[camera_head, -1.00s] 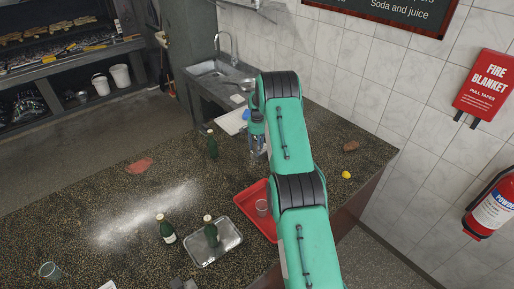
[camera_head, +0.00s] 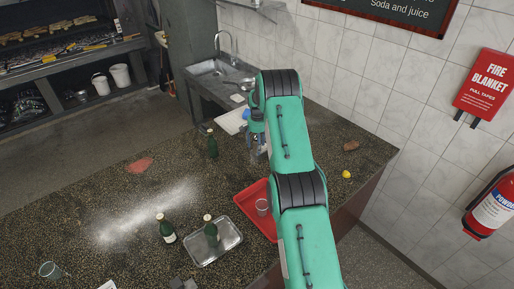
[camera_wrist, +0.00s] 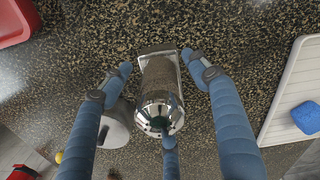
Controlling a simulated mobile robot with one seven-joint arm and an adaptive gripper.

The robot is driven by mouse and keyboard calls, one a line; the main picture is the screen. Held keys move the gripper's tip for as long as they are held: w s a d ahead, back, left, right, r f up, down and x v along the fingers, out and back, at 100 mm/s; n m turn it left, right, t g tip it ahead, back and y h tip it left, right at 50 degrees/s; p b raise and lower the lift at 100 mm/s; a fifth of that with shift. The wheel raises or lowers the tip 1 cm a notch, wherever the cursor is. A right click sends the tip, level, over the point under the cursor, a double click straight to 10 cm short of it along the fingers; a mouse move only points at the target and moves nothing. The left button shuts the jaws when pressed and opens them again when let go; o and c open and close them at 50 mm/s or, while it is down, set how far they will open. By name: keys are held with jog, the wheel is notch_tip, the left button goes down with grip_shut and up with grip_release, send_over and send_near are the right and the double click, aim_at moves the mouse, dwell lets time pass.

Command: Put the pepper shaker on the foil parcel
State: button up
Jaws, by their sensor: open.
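In the head view my gripper (camera_head: 257,145) is low over the counter's far part, partly covered by my arm.
A white board (camera_wrist: 296,92) with a blue sponge (camera_wrist: 307,117) lies to the right. A red tray (camera_head: 250,213) and green bottles (camera_head: 212,146) stand on the speckled counter.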

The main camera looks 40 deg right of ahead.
notch_tip(320, 180, up, 11)
jog(key=shift+r+b, duration=0.1)
jog(key=shift+b, duration=0.6)
dwell(0.4)
